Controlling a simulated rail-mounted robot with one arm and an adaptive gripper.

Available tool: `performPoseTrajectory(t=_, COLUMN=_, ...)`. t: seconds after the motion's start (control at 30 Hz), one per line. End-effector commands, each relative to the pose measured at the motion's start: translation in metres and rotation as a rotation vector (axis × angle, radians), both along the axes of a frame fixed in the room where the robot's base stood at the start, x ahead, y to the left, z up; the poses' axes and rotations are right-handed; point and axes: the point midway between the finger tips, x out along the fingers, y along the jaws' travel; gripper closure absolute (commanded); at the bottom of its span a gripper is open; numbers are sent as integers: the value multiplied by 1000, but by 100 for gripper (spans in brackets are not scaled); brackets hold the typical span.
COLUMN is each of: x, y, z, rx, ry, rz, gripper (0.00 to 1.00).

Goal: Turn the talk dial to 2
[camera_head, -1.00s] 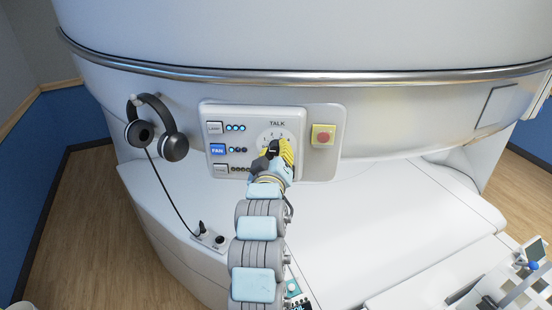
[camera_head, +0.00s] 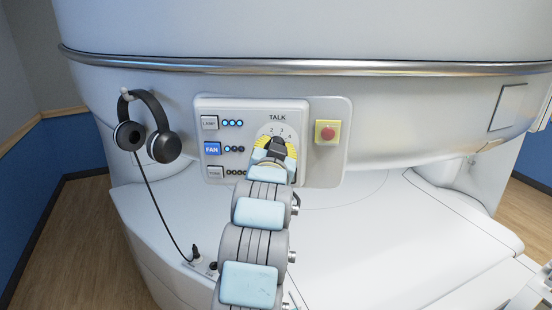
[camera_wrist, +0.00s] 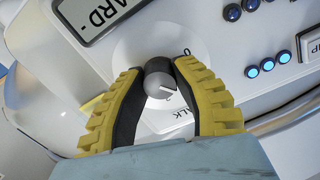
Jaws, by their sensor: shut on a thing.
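The talk dial is a round white scale (camera_head: 277,129) under the word TALK on the wall panel. The numbers 2, 3 and 4 show above my gripper in the head view. My gripper (camera_head: 275,148) covers the knob there. In the wrist view, the dark grey round knob (camera_wrist: 161,79) sits between the two yellow-backed black fingers of my gripper (camera_wrist: 158,85), which are shut on it. A short pale line shows on the knob's face. A 0 is printed on the scale near the knob; which number the line points at I cannot tell.
Left of the dial are the LAMP button (camera_head: 209,122), the blue FAN button (camera_head: 212,149) and another button (camera_head: 215,172), with indicator lights. A red stop button (camera_head: 327,133) on yellow is close at right. Headphones (camera_head: 149,125) hang at left, their cable running down.

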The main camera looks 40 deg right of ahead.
Motion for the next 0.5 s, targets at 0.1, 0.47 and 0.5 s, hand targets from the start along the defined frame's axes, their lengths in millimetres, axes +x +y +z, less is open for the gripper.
performPoseTrajectory(t=0.1, x=1, y=0, z=-6, rx=70, ry=-50, rz=1, gripper=100)
performPoseTrajectory(t=0.47, x=2, y=0, z=-5, rx=201, ry=-155, rz=1, gripper=100)
performPoseTrajectory(t=0.5, x=2, y=0, z=-5, rx=209, ry=-161, rz=1, gripper=100)
